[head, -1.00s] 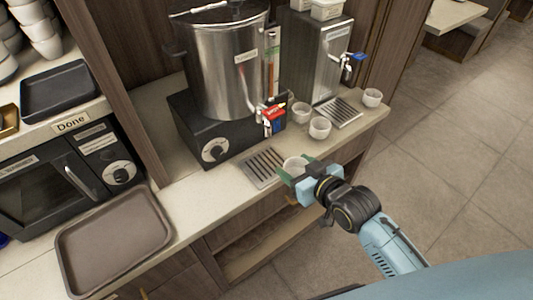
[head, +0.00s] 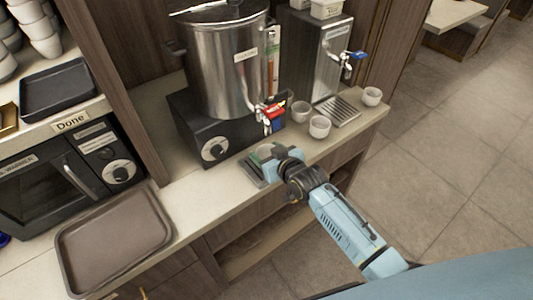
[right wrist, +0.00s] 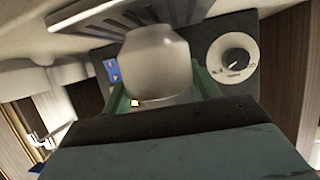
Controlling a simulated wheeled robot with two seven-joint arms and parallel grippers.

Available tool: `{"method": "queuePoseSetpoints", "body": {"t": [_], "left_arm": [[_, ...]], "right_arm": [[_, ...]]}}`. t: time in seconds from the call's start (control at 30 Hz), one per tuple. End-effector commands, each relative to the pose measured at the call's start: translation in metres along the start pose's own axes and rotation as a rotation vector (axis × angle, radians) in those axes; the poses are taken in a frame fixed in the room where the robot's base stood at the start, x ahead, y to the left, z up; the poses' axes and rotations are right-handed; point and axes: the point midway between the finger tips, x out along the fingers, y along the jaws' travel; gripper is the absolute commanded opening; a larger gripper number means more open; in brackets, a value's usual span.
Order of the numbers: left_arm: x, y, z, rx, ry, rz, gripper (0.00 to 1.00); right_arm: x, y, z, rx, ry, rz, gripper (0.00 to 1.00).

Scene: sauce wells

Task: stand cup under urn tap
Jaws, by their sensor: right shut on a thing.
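The steel urn (head: 225,75) stands on a black base with a dial, and its tap (head: 268,110) with a red tag sticks out at its front right. My right gripper (head: 267,153) is over the slotted drip tray (head: 252,173) in front of the urn, a little below and near the tap. It is shut on a pale cup (right wrist: 155,62), which sits between the green fingers in the right wrist view and is mostly hidden in the head view. Whether the cup touches the tray I cannot tell. My left gripper is not in view.
Several white cups, one of them here (head: 320,127), stand right of the urn. A second steel dispenser (head: 322,55) with a blue-handled tap has its own drip tray (head: 338,112). A brown tray (head: 115,240) lies at the left. The counter's front edge is close to my arm.

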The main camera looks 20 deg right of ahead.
Motion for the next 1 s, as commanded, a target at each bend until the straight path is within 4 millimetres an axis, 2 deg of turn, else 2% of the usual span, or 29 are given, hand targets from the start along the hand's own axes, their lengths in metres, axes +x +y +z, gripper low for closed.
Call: {"method": "queuePoseSetpoints", "body": {"t": [0.1,0.5,0.53,0.67,1.0], "left_arm": [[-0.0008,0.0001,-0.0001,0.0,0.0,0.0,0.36],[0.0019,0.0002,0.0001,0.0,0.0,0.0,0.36],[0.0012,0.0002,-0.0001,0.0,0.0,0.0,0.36],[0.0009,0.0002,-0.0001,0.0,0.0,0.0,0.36],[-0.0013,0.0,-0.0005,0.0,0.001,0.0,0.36]], "right_arm": [[0.0061,-0.0001,0.004,-0.001,0.003,0.001,0.36],[0.0082,-0.0001,0.0088,-0.001,0.003,0.001,0.36],[0.0078,-0.0001,0.0083,-0.001,0.002,0.001,0.64],[0.0076,-0.0001,0.0079,-0.001,0.002,0.001,0.81],[0.0063,0.0,0.0049,-0.001,0.002,0.001,0.82]]}}
